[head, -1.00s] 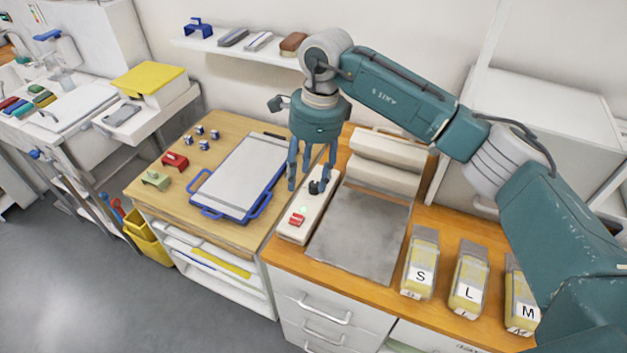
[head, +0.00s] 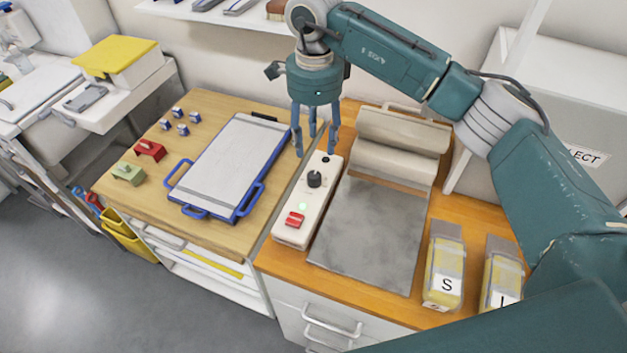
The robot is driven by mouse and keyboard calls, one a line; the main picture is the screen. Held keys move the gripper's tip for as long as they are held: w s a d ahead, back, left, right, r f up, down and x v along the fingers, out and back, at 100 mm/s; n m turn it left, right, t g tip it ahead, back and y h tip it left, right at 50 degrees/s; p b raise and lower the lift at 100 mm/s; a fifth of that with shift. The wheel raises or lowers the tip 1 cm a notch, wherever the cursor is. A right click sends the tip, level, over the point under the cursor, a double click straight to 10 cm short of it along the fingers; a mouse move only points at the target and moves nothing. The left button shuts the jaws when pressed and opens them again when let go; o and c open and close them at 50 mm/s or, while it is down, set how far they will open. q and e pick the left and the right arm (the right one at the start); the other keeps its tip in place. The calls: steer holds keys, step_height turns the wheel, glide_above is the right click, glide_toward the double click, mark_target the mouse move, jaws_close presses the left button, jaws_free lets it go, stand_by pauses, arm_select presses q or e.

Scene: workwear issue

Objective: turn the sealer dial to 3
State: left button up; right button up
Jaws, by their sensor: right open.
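The sealer's white control box (head: 296,226) lies on the orange counter, left of the grey sealer plate (head: 372,232). Its black dial (head: 314,179) stands near the middle of the box, with a lit green lamp and a red switch (head: 294,220) nearer the front. The dial's numbers are too small to read. My right gripper (head: 316,150) points down above the far end of the box, behind the dial. Its fingers are open and empty, apart from the dial. My left gripper is not in view.
Bags marked S (head: 443,272) and L (head: 500,275) stand right of the plate. A blue-framed board (head: 225,165) lies on the wooden table at left, with red and green clamps beside it. A cream roller (head: 395,150) sits behind the plate.

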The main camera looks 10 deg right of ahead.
mark_target(314, 174)
step_height(314, 174, down, 4)
steer(key=shift+w+f+p, duration=0.1)
steer(key=shift+f+p, duration=0.1)
steer(key=shift+p, duration=0.15)
step_height(314, 174, down, 7)
steer(key=shift+w+f+p, duration=0.1)
steer(key=shift+p, duration=1.15)
steer(key=shift+f, duration=0.5)
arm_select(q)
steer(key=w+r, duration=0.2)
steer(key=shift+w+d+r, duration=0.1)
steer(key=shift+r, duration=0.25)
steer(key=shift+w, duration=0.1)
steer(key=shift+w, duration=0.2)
arm_select(e)
steer(key=c, duration=1.2)
